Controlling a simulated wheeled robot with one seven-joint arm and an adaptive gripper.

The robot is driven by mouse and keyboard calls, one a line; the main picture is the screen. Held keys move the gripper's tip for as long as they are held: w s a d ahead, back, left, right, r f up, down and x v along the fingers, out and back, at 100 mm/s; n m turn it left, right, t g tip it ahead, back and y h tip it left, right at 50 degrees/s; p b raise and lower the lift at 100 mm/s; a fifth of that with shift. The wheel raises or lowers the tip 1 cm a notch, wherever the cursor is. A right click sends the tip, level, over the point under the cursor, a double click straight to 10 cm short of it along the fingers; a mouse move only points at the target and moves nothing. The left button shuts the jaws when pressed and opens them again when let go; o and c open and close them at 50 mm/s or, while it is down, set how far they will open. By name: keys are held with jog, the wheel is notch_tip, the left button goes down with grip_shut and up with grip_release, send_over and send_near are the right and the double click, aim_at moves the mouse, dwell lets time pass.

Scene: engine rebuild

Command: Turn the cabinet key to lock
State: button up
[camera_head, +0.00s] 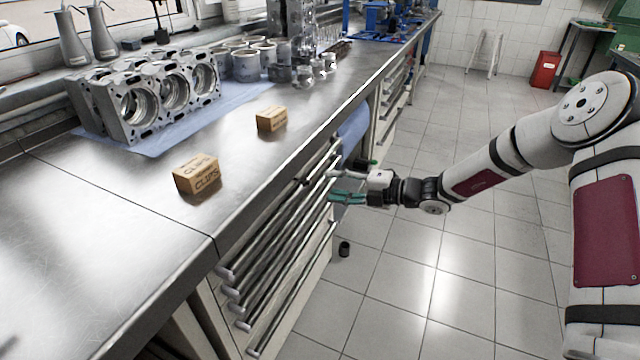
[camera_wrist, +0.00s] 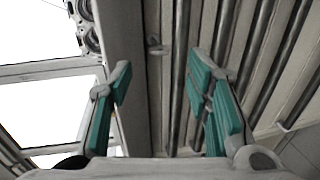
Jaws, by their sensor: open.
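The drawer cabinet (camera_head: 318,262) under the workbench has several long bar handles. In the wrist view its front (camera_wrist: 160,95) shows with the handles running up and to the right. A small metal piece, which looks like the key in its lock (camera_wrist: 157,48), sticks out near the top of that front. My gripper (camera_head: 331,186) is beside the upper part of the cabinet front in the head view. In the wrist view my gripper (camera_wrist: 160,78) is open and empty, its green-padded fingers apart on either side of the small piece, which appears beyond the fingertips. I cannot tell the key's angle.
The steel workbench (camera_head: 120,235) overhangs the cabinet. On it are two small cardboard boxes (camera_head: 196,174) (camera_head: 271,119) and an engine block (camera_head: 150,95) on a blue cloth. A small dark cylinder (camera_head: 344,248) is on the floor near the cabinet.

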jog(key=shift+v, duration=2.25)
jog(key=s+d+r+n+g+h+p, duration=0.1)
jog(key=s+r+n+g+h+p, duration=0.5)
jog(key=s+r+n, duration=1.3)
jog(key=s+d+r+n+t+h+p, duration=0.1)
jog(key=s+d+r+n+h+p, duration=0.1)
jog(key=s+n, duration=0.5)
jog(key=s+d+r+n+t+h+p, duration=0.1)
jog(key=s+d+r+n+h, duration=0.3)
jog(key=s, duration=0.6)
jog(key=s+d+r+n+t+h+p, duration=0.2)
jog(key=s+d+r+n, duration=0.3)
jog(key=s+d+n, duration=0.4)
jog(key=shift+r+n+t+h+p, duration=0.35)
jog(key=shift+r+n+t+h, duration=0.05)
jog(key=shift+n, duration=0.2)
jog(key=shift+d, duration=0.15)
